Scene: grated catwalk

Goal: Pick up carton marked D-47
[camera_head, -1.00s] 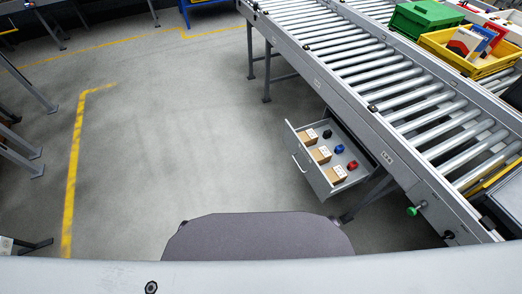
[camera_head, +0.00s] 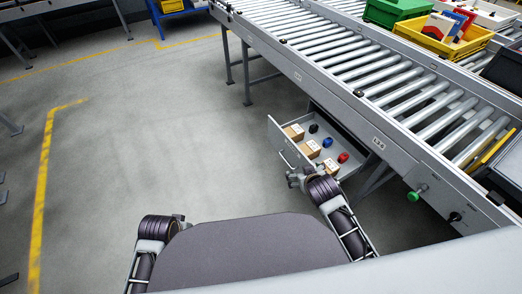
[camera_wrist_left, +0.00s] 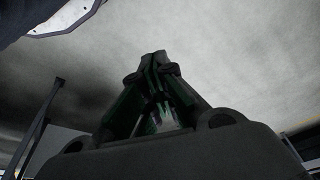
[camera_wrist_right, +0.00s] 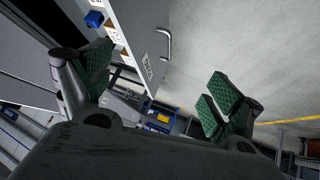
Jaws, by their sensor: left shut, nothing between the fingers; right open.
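Three small tan cartons with white labels, a far one (camera_head: 293,132), a middle one (camera_head: 310,149) and a near one (camera_head: 327,168), sit in a row in the open grey drawer (camera_head: 281,143) under the conveyor. The labels are too small to read, so I cannot tell which is D-47. My right gripper (camera_head: 294,178) is open and empty, just outside the drawer's near front corner; the right wrist view shows its spread fingers (camera_wrist_right: 160,85) and the drawer handle (camera_wrist_right: 166,45). My left gripper (camera_wrist_left: 156,72) is shut and empty above bare floor, away from the drawer.
Black (camera_head: 314,128), blue (camera_head: 328,142) and red (camera_head: 343,157) small items lie beside the cartons. The roller conveyor (camera_head: 330,60) overhangs the drawer's back, with a green knob (camera_head: 413,195) on its side. Open floor (camera_head: 170,130) lies to the left.

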